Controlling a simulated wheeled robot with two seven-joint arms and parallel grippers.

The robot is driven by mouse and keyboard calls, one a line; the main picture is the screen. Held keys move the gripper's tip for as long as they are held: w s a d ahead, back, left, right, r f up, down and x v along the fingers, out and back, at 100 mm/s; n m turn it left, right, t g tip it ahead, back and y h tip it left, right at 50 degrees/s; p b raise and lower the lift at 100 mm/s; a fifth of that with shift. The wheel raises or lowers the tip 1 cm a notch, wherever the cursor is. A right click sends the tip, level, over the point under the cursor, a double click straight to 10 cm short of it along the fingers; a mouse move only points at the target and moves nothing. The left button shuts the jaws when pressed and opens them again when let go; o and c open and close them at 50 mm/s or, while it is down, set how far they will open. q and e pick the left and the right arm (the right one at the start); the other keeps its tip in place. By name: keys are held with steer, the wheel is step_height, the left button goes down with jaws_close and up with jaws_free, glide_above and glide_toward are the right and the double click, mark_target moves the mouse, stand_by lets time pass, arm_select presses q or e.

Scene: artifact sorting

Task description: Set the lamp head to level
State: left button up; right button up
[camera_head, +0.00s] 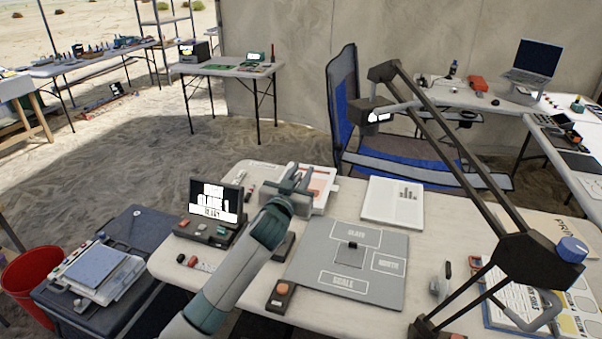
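The desk lamp has a dark double-bar arm (455,160) that rises from the right side of the near table to an upper joint (383,71). Its small dark lamp head (372,117) hangs below that joint, with a bright white face and a grey handle bar beside it. The head looks slightly tilted. A blue knob (572,249) sits on the lower elbow joint. My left gripper (292,181) is over the back of the table, left of the lamp head and apart from it. Its finger gap is not clear. My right gripper is not in view.
A small screen (216,201) and an orange-button box (281,296) are to the left. A blue folding chair (400,168) stands behind the table, close to the lamp head.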

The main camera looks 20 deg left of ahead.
arm_select(q)
jaws_close()
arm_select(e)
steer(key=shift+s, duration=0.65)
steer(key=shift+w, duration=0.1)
